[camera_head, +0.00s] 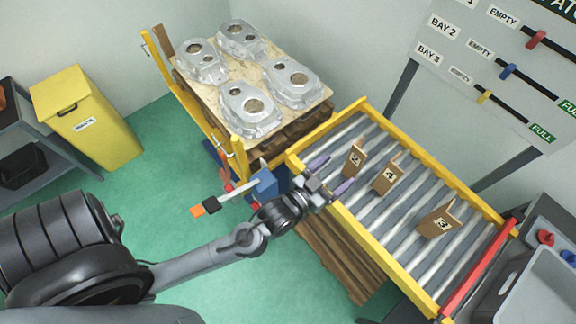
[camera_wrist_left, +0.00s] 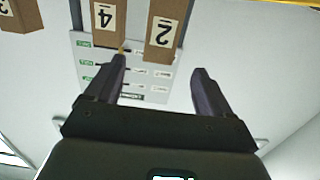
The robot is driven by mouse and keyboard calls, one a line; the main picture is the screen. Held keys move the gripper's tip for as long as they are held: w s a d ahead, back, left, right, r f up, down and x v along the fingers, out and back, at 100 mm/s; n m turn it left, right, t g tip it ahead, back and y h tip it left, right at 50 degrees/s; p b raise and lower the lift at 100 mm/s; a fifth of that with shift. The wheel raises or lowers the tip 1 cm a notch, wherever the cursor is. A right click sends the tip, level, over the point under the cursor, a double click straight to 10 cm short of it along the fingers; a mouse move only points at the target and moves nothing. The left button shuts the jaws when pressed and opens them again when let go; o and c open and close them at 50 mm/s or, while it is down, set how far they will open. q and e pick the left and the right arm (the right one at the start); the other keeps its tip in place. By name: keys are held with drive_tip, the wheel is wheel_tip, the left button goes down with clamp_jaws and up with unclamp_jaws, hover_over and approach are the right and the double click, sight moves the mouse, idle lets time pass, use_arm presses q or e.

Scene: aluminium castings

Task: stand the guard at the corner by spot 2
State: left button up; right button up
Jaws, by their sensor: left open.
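Three brown angled guards stand on the roller conveyor (camera_head: 385,272). They bear the labels 2 (camera_head: 353,161), 4 (camera_head: 388,174) and 3 (camera_head: 438,220). My left gripper (camera_head: 331,176) is open and empty over the conveyor's left end, just left of guard 2. In the left wrist view, guard 2 (camera_wrist_left: 166,32) shows beyond the open fingers (camera_wrist_left: 160,66), with guard 4 (camera_wrist_left: 108,20) to its left and part of another guard (camera_wrist_left: 18,15) at the corner. The wooden pallet (camera_head: 218,92) carries several silver castings (camera_head: 250,108). I see no spot number on it. My right gripper is out of view.
Yellow posts (camera_head: 238,158) rise at the pallet's near side. A blue block with a rod (camera_head: 264,184) sits close beside my left wrist. A yellow bin (camera_head: 85,118) stands on the left, a bay board (camera_head: 500,70) at upper right, a grey tray (camera_head: 530,290) at lower right.

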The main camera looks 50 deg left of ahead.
use_arm(q)
drive_tip(key=s+a+f+g, duration=0.1)
drive_tip(key=s+f+g, duration=0.2)
drive_tip(key=s+g, duration=0.4)
drive_tip(key=s+a+f+m+g, duration=0.1)
drive_tip(key=s+f+g, duration=0.3)
drive_tip(key=s, duration=0.8)
drive_tip(key=a+g, duration=0.1)
drive_tip(key=g, duration=0.1)
drive_tip(key=shift+s+a+f+m+g, duration=0.2)
drive_tip(key=shift+a+m+g, duration=0.1)
drive_tip(key=shift+g, duration=0.1)
drive_tip(key=shift+w+d, duration=0.1)
drive_tip(key=shift+d, duration=0.05)
